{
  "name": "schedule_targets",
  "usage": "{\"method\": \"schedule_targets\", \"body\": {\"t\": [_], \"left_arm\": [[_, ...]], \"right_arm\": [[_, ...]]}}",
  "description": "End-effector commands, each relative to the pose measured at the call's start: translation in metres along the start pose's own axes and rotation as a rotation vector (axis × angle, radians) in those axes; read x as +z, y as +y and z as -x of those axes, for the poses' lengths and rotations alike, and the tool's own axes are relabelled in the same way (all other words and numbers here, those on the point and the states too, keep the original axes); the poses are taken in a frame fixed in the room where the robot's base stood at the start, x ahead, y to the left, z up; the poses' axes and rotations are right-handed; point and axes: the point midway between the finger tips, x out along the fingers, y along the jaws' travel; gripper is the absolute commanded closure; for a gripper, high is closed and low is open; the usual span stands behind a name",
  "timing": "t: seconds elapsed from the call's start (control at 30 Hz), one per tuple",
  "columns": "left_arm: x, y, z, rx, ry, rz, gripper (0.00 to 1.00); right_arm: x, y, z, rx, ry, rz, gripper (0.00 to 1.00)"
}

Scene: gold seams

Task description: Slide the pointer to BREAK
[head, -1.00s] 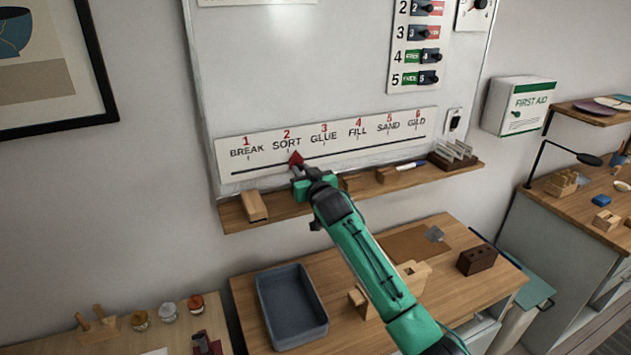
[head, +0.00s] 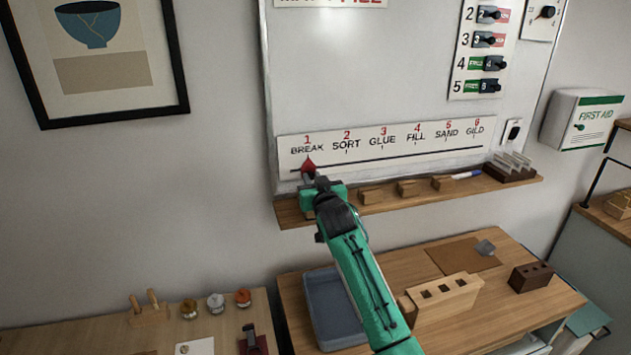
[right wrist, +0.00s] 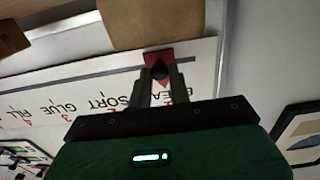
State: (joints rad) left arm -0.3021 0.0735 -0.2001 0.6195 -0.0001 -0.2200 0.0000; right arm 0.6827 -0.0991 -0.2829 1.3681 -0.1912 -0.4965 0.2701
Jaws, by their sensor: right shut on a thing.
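The red pointer (head: 309,164) is on the black slot line of the white label strip (head: 400,153), directly under the number 1 and the word BREAK. It points up. My right gripper (head: 309,177) is shut on the pointer from below. In the right wrist view the dark fingers (right wrist: 157,85) close on the pointer's knob, and the red pointer (right wrist: 158,57) shows just past their tips. The strip (right wrist: 90,95) appears upside down there. My left gripper is not in view.
A wooden ledge (head: 400,194) with several wooden blocks and a blue pen runs below the strip. A workbench below holds a grey-blue tray (head: 330,300), a wooden block with holes (head: 445,298) and a dark block (head: 530,276). A framed picture (head: 22,70) hangs at left.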

Motion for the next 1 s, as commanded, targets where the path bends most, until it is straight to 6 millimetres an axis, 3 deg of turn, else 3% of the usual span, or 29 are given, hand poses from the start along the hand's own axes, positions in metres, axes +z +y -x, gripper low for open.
{"method": "schedule_targets", "body": {"t": [0.07,0.1,0.2,0.63,1.0], "left_arm": [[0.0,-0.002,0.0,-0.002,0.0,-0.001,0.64],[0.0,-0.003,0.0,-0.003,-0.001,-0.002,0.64],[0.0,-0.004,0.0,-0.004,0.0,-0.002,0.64],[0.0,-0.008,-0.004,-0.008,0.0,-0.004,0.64],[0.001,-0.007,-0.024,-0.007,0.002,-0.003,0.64]], "right_arm": [[0.0,-0.003,0.0,-0.005,0.001,-0.002,1.0],[0.0,-0.003,0.0,-0.005,0.001,-0.002,0.77],[0.0,-0.003,0.0,-0.005,0.001,-0.002,0.6],[0.002,-0.001,0.008,-0.002,0.0,-0.002,0.6],[0.004,-0.003,0.064,-0.004,0.002,-0.002,0.6]]}}
